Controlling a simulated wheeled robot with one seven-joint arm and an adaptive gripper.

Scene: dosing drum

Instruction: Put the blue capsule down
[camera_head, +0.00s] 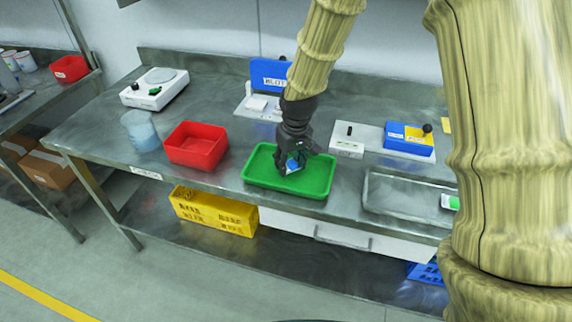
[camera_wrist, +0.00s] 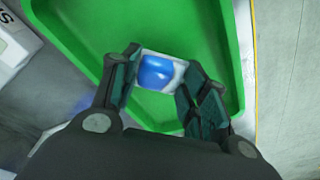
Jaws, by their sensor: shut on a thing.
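The blue capsule (camera_wrist: 156,71) has a blue middle with white around it and sits between the fingertips of my gripper (camera_wrist: 160,80) in the wrist view. My gripper is shut on it. In the head view my gripper (camera_head: 291,165) points down over the green tray (camera_head: 320,177), with the capsule (camera_head: 292,165) partly hidden by the fingers. The green tray also fills much of the wrist view (camera_wrist: 85,37). I cannot tell whether the capsule touches the tray floor.
A red bin (camera_head: 196,146) and a clear beaker (camera_head: 140,131) stand left of the green tray. A white scale (camera_head: 154,88) is at the back left. A small white box (camera_head: 346,141), a blue-and-yellow device (camera_head: 408,139) and a metal tray (camera_head: 405,193) lie to the right.

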